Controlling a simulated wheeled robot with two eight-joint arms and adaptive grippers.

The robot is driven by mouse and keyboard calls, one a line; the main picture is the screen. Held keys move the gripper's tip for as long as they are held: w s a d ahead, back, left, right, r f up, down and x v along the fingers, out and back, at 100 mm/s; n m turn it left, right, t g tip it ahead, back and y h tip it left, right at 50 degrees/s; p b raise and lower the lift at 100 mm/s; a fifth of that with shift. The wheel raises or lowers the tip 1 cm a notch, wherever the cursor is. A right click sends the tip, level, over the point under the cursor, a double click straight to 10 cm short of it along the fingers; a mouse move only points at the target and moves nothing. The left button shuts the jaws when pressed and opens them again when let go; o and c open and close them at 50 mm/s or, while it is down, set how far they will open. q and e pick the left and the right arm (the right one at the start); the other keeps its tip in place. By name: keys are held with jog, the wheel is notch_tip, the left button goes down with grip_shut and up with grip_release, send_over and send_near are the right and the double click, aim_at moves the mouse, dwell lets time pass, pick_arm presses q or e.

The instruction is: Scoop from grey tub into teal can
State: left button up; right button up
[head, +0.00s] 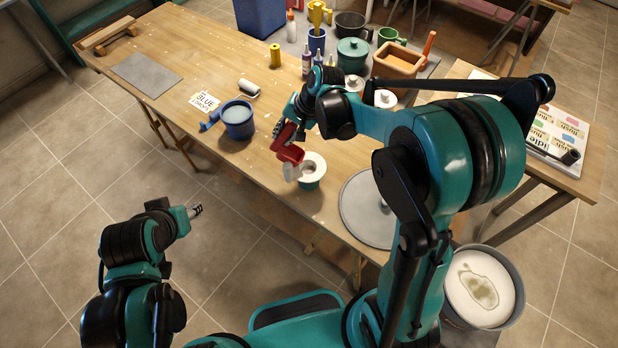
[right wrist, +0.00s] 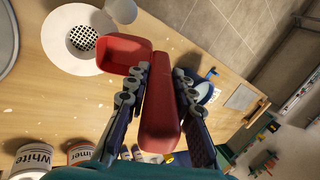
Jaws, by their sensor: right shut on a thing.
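My right gripper (head: 292,125) is shut on the handle of a red scoop (head: 288,152). The scoop is just left of the teal can (head: 308,184), close to its rim. In the right wrist view the scoop's bowl (right wrist: 124,54) looks red and bare inside. A white funnel with a dark mesh (right wrist: 82,38) sits on the can. A rounded white piece (head: 291,172) is beside the funnel's left edge; I cannot tell what it is. The grey tub (head: 519,303) with white contents stands low at right. My left gripper (head: 195,211) is away from the table; its jaw state is unclear.
A blue pot (head: 238,120) stands left of the can. A round grey disc (head: 362,212) lies to its right. Paint tins (right wrist: 33,156), a green lidded pot (head: 352,54) and an orange box (head: 398,62) stand behind. The table's left part is mostly clear.

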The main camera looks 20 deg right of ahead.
grip_shut()
jog(key=shift+r+p, duration=2.5)
jog(key=shift+r, duration=1.05)
jog(key=shift+a+r+g+h+p, duration=0.1)
jog(key=shift+a+g+h+p, duration=0.1)
jog(key=shift+g+h+p, duration=0.45)
jog(key=shift+g+h, duration=0.35)
jog(key=shift+h, duration=0.6)
jog(key=shift+w+f+g+h+b, duration=0.1)
jog(key=shift+f+g+h+b, duration=0.15)
jog(key=shift+g+h, duration=0.35)
jog(key=shift+d+r, duration=0.1)
jog(key=shift+d, duration=0.15)
